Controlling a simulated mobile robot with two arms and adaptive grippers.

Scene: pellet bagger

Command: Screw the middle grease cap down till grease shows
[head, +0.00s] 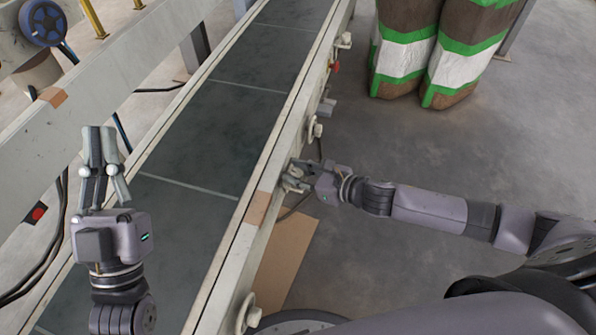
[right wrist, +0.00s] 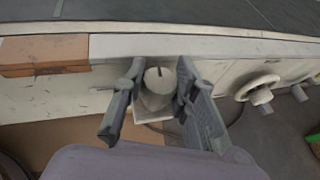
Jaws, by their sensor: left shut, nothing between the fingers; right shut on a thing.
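My right gripper (head: 293,176) reaches in from the right to the near side rail of the conveyor. In the right wrist view its fingers (right wrist: 157,85) stand on either side of a pale, rounded grease cap (right wrist: 158,80) with a dark slot-like mark, and are shut on it. The cap sits against the rail beside a small pale housing; in the head view the fingers mostly hide it. I cannot make out any grease. My left gripper (head: 100,132) is shut and empty, raised with fingers upward over the conveyor's left side.
Pale round handwheel-like fittings stick out of the rail on both sides of my right gripper, one farther (head: 314,129) and one nearer (head: 246,314). The dark belt (head: 215,130) is bare. Cardboard (head: 288,250) lies on the floor below; striped sacks (head: 440,50) stand at back right.

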